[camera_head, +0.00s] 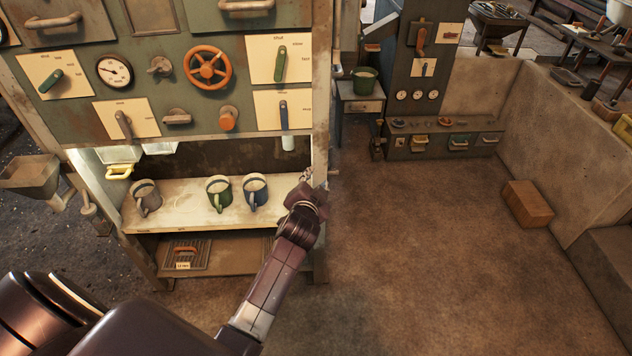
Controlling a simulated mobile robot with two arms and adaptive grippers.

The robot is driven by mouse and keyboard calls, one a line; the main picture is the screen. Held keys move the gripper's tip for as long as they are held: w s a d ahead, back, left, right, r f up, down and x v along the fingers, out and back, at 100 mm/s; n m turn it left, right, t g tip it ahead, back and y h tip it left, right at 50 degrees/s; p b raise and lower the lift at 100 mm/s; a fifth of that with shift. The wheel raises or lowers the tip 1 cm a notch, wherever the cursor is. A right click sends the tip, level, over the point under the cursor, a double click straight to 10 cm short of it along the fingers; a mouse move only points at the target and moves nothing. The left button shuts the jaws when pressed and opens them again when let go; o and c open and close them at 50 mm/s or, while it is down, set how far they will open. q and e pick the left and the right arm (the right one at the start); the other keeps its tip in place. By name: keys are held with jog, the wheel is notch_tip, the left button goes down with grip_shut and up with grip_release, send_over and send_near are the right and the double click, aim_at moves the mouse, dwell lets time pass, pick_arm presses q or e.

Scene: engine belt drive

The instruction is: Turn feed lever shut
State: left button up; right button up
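The panel carries several levers on pale plates, and I cannot read which one is the feed lever. A green lever (280,65) stands nearly upright on the upper right plate. Another green lever (51,81) is tilted on the left plate, and a grey lever (123,123) is on the lower left plate. My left gripper (308,194) is below and right of the blue lever, by the cabinet's right post, apart from the levers. Its fingers are too small and dark to read. My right gripper is out of view.
An orange handwheel (207,67) and a gauge (114,71) are on the panel. Open floor lies right, with a brown block (528,204) by the wall.

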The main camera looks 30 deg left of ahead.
aim_at(280, 68)
pick_arm(q)
jog(key=shift+f, duration=0.1)
dwell(0.3)
jog(key=s+a+r+n+t+y, duration=0.1)
jog(key=s+a+r+n+y, duration=0.2)
jog(key=r, duration=1.1)
jog(key=a+r+n+t+y, duration=0.15)
jog(key=a+r+n, duration=0.35)
jog(key=r, duration=1)
jog(key=shift+n+y, duration=0.3)
jog(key=shift+y, duration=0.05)
jog(key=x, duration=0.3)
jog(key=p+x, duration=0.1)
jog(key=x, duration=0.1)
jog(key=shift+w+d+f, duration=0.15)
jog(key=shift+w+f, duration=0.2)
jog(key=shift+w, duration=0.05)
jog(key=shift+x, duration=0.8)
jog(key=shift+f, duration=0.1)
grip_shut()
